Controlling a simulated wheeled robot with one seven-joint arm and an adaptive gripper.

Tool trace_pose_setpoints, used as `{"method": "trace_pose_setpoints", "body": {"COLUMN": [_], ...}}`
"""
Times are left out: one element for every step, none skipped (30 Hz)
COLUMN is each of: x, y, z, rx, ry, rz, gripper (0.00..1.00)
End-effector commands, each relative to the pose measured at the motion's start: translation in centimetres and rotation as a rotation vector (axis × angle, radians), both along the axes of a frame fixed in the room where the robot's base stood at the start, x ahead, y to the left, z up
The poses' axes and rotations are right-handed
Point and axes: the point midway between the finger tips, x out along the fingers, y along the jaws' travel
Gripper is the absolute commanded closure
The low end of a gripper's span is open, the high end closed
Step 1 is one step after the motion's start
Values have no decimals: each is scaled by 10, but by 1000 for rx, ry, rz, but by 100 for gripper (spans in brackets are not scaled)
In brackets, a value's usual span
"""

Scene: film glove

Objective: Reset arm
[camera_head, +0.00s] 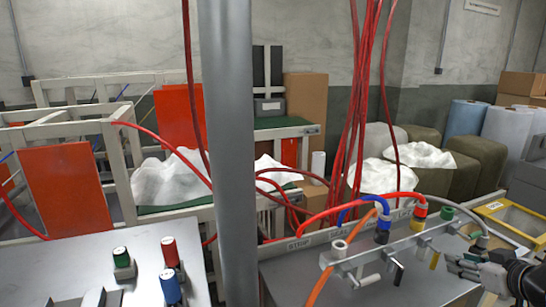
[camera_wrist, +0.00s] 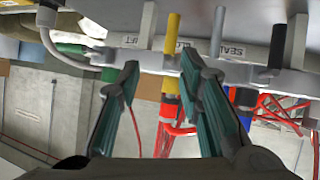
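My gripper (camera_head: 458,266) is at the right of the head view, close to the right end of the metal rail (camera_head: 405,246) with hose connectors. In the wrist view my gripper (camera_wrist: 159,66) has its two dark green fingers spread apart, with nothing visibly held. A yellow connector (camera_wrist: 168,108) shows in the gap between the fingers, beyond them. I cannot tell whether a finger touches the rail. In the head view the connectors on the rail are white with an orange hose (camera_head: 340,248), blue (camera_head: 383,229), yellow and red (camera_head: 419,214), and green (camera_head: 447,212).
A grey post (camera_head: 232,150) stands mid-view. Red hoses (camera_head: 360,110) hang behind the rail. Green, red and blue capped cylinders (camera_head: 169,251) stand on the left panel (camera_head: 75,265). A yellow-edged tray (camera_head: 515,222) is at the right, near my arm.

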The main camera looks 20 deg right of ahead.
Motion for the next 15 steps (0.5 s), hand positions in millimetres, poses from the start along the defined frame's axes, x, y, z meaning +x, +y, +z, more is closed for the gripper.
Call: {"method": "trace_pose_setpoints", "body": {"x": [14, 20, 27, 31, 35, 40, 42, 44, 45, 46, 45, 44, 42, 39, 34], "y": [4, 6, 9, 12, 17, 24, 30, 37, 47, 56, 66, 80, 91, 103, 120], "z": [22, 32, 45, 54, 64, 77, 86, 96, 108, 117, 125, 135, 143, 150, 158], "rx": [-52, -77, -107, -125, -141, -159, -169, -177, -184, -186, -184, -180, -174, -165, -150], "ry": [34, 58, 86, 107, 127, 150, 167, 182, 202, 217, 230, 249, 263, 277, 296], "rz": [-7, -21, -40, -56, -71, -90, -104, -118, -135, -148, -159, -172, -179, -185, -192], "gripper": [67, 67, 67, 67, 67, 67, 67, 67, 67, 67, 67, 67, 67, 67, 67]}}
